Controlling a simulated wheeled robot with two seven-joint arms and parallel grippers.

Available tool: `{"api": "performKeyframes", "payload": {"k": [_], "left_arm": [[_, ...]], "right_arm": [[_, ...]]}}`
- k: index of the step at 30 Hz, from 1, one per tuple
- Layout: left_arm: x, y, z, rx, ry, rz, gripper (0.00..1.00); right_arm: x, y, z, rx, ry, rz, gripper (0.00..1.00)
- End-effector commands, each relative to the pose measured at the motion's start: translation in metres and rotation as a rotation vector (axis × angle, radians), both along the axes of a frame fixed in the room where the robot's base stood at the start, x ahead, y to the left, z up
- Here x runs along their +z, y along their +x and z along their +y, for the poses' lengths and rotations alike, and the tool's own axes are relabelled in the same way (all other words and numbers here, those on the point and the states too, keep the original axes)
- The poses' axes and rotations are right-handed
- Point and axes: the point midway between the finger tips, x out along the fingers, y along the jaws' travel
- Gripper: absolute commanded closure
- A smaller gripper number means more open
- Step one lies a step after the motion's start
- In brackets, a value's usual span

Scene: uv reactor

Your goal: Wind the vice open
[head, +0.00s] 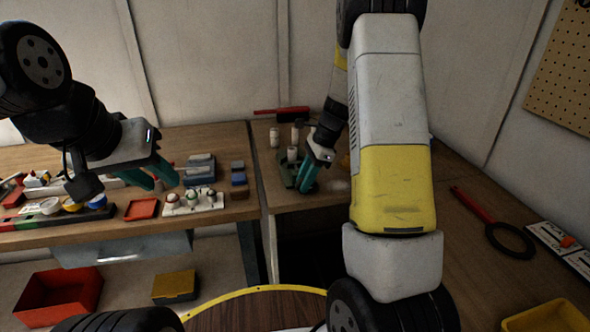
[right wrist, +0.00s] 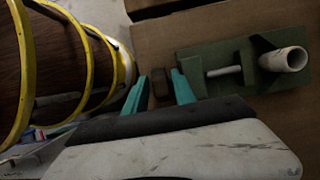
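The vice (head: 283,168) stands on the wooden bench near the inner corner. In the right wrist view the vice is a green body (right wrist: 215,58) with a pale rod (right wrist: 224,71) and a white tube (right wrist: 284,59) at its right part. My right gripper (head: 308,172) is low beside the vice. In the right wrist view its teal fingers (right wrist: 160,82) stand apart on either side of a small dark block (right wrist: 160,90); I cannot tell whether they touch it. My left gripper (head: 166,178) is open and empty above the left bench.
White cylinders (head: 274,137) and a red-handled tool (head: 282,110) are behind the vice. A tray of round-topped pieces (head: 192,202) and a red tray (head: 142,209) lie on the left bench. A red-handled ring (head: 508,240) lies on the right bench.

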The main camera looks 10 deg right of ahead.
Motion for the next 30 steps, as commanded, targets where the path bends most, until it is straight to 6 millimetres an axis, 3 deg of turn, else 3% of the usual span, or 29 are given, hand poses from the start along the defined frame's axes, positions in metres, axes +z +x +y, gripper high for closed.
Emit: {"api": "performKeyframes", "payload": {"k": [4,9,20,30], "left_arm": [[0.0,0.0,0.0,0.0,0.0,0.0,0.68],[0.0001,-0.0001,0.0,0.0,0.0,0.0,0.68],[0.0001,-0.0001,0.0,0.0,0.0,0.0,0.68],[0.0001,-0.0001,0.0,0.0,0.0,0.0,0.68]], "right_arm": [[0.0001,0.0001,0.0001,0.0,0.0,0.0,0.7],[0.0002,0.0001,-0.0001,0.0,0.0,0.0,1.0],[0.0005,0.0003,0.0013,0.003,-0.034,-0.002,1.0],[0.0001,0.0003,0.0091,0.009,-0.246,-0.012,1.0]]}}
